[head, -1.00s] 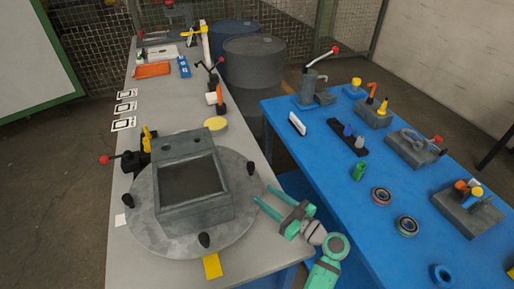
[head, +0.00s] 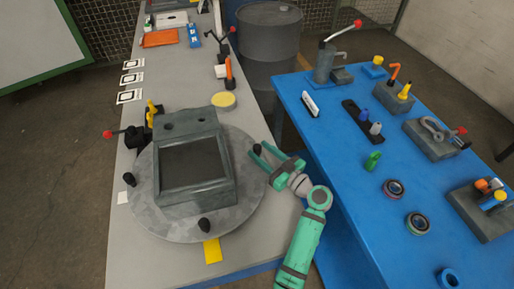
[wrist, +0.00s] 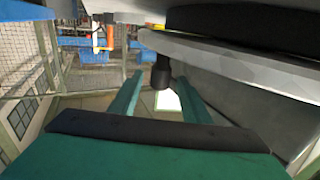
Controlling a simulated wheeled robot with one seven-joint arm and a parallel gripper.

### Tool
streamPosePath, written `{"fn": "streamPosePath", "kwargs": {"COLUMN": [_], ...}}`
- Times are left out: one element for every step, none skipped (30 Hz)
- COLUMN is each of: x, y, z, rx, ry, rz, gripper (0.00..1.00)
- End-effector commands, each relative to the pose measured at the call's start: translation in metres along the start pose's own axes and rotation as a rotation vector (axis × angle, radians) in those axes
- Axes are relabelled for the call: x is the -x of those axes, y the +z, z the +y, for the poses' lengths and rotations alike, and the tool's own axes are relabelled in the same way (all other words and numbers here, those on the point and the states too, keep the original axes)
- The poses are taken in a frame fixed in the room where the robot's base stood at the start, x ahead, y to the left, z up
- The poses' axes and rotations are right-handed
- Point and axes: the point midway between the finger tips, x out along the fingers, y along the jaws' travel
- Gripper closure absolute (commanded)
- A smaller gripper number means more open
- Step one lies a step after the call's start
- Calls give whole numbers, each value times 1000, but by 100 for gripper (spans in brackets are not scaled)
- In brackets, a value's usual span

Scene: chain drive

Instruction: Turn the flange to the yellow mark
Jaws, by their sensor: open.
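The flange (head: 245,205) is a round grey disc on the grey bench, with black knobs around its rim and a grey open box (head: 225,190) on top. The yellow mark (head: 212,250) is a patch on the bench at the disc's front edge; a front knob (head: 204,225) stands just behind it. My gripper (head: 258,149) is open at the disc's right side, its fingers either side of the right knob (head: 257,151). In the wrist view a black knob (wrist: 161,75) shows between the two green fingers, with a gap visible. Whether a finger touches it cannot be told.
A black clamp with a red ball (head: 107,134) stands left of the disc. A yellow round pad (head: 223,100) lies behind it. The blue table (head: 345,215) with several fixtures is close on my arm's right. A dark drum (head: 268,50) stands behind the gap.

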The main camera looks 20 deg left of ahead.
Motion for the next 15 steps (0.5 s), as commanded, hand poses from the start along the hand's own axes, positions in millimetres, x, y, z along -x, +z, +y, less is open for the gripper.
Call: {"fn": "streamPosePath", "kwargs": {"x": [-7, -10, -14, -17, -19, -22, -23, -24, -25, -25, -26, -26, -26, -26, -26], "y": [0, -1, -1, -1, 0, 0, 0, 0, 0, 0, 0, 0, 0, 0, 0], "z": [0, 0, 0, 0, 0, 0, 0, 0, -1, 0, 0, 0, 0, 0, 0], "rx": [0, 1, 1, 1, 1, 1, 1, 0, 0, 0, 0, 1, 1, 1, 1], "ry": [-2, -2, -1, 0, -1, -2, -2, -2, -2, -2, -1, -1, -1, -1, -1], "rz": [0, 0, 0, 0, 0, 0, -1, -1, -1, -1, -1, -1, -1, -1, -1], "gripper": [57, 57, 57, 57, 57, 57, 57, 57, 57, 57, 57, 57, 57, 57, 57]}}
